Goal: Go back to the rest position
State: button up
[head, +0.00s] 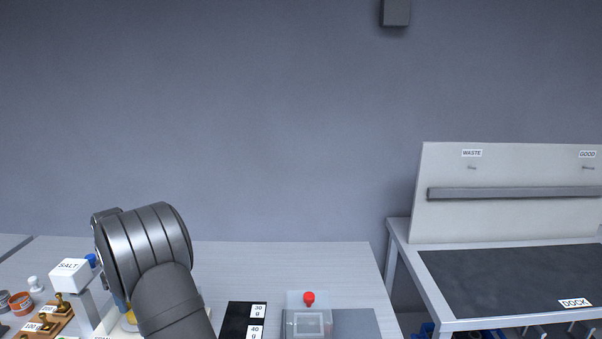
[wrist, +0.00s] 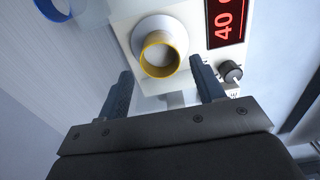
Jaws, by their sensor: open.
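My gripper (wrist: 161,66) is open in the wrist view, with its two dark fingers apart and nothing held between them. A yellow-rimmed white cup (wrist: 160,58) shows between and beyond the fingertips, on a pale scale (wrist: 124,32) with a red display (wrist: 226,22) reading 40. I cannot tell how far the fingertips are from the cup. In the head view my arm stands at the lower left and hides the gripper and most of the scale. The white SALT box (head: 69,275) stands just left of my arm.
Brass weights (head: 45,318) on a wooden block and small jars (head: 20,302) stand at the far left. A black strip (head: 236,321) with gram labels and a box with a red knob (head: 309,298) lie right of my arm. A DOCK bench (head: 500,275) stands at right.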

jog(key=shift+f, duration=0.6)
notch_tip(320, 180, down, 3)
jog(key=shift+r, duration=0.1)
notch_tip(320, 180, up, 12)
jog(key=f, duration=0.1)
notch_tip(320, 180, down, 12)
jog(key=shift+r, duration=0.2)
notch_tip(320, 180, up, 10)
jog(key=w+d+f, duration=0.1)
jog(key=w+d, duration=0.3)
jog(key=d, duration=0.7)
jog(key=w+d+f, duration=0.2)
jog(key=w+d, duration=0.2)
jog(key=d, duration=0.6)
jog(key=w+d+f, duration=0.1)
jog(key=w+d, duration=0.3)
jog(key=d, duration=0.7)
jog(key=a+f, duration=0.1)
jog(key=a, duration=0.2)
jog(key=w+a+f, duration=0.1)
jog(key=a+f, duration=0.1)
jog(key=a, duration=0.1)
jog(key=a+f, duration=0.2)
jog(key=a, duration=0.1)
jog(key=shift+w+a+f, duration=0.2)
jog(key=shift+w, duration=0.1)
jog(key=shift+w+a+f, duration=0.1)
jog(key=shift+a+f, duration=0.25)
jog(key=shift+a, duration=0.25)
